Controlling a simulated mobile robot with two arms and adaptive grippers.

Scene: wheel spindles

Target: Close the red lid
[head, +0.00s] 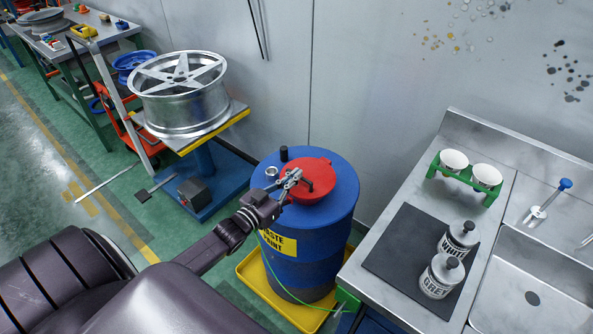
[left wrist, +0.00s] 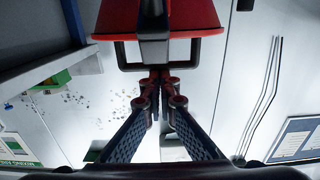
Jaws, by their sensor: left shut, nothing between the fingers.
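The red lid (head: 318,178) is on top of the blue waste paint drum (head: 345,196). From above it looks roughly flat over the drum top, but I cannot tell whether it is fully down. My left gripper (head: 295,175) is at the lid's left side, its fingers close together and empty. In the left wrist view the red lid (left wrist: 190,14) fills the top middle, with a dark frame-like bar under it. The left gripper's fingertips (left wrist: 160,82) meet just below that bar; I cannot tell whether they touch it. My right gripper is not in view.
The drum stands in a yellow tray (head: 262,290). A steel counter (head: 380,275) with two paint bottles and a green cup holder is close on the right. A wheel rim (head: 180,95) sits on a stand behind left. The wall is close behind.

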